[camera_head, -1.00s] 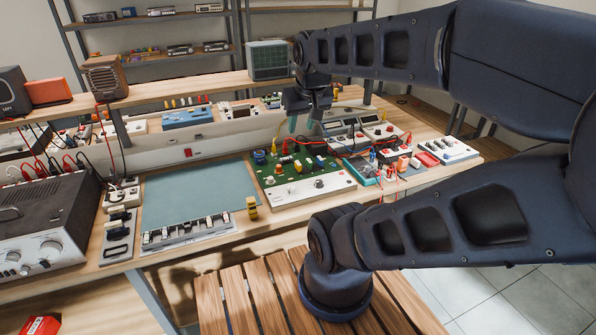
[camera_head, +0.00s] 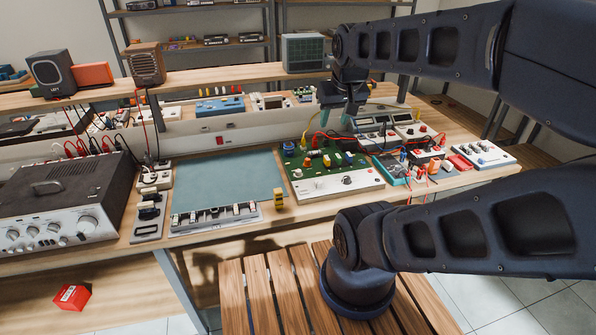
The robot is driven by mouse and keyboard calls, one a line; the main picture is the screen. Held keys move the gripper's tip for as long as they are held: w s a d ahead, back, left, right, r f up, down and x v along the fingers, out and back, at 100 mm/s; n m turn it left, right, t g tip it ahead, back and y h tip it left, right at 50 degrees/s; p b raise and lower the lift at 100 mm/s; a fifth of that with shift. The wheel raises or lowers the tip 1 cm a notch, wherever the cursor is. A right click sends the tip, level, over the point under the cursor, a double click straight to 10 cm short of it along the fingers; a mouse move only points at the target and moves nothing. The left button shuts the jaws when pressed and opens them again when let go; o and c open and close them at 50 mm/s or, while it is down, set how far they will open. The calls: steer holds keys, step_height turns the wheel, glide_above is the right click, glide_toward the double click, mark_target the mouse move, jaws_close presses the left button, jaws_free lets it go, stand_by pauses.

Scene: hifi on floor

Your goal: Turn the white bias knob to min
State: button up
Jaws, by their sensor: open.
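A green circuit board (camera_head: 300,172) with a white front panel (camera_head: 318,188) lies on the bench right of centre. A small round knob (camera_head: 347,180) sits on that panel; whether it is the bias knob, and where it points, is too small to tell. Blue, orange and white parts stand on the board, too small to name surely. My gripper (camera_head: 336,119) hangs above the back of the board, fingers pointing down, apart and empty. It appears clear of the knob and touches nothing that I can make out.
Meters (camera_head: 372,124), red leads and other boards crowd the right. A large amplifier (camera_head: 62,205) fills the left. A shelf runs behind.

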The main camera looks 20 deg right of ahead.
steer(key=m+g, duration=0.5)
steer(key=m, duration=0.4)
glide_above(298, 170)
step_height(298, 170, down, 23)
steer(key=shift+s+f, duration=0.15)
steer(key=shift+f, duration=5.3)
jaws_close()
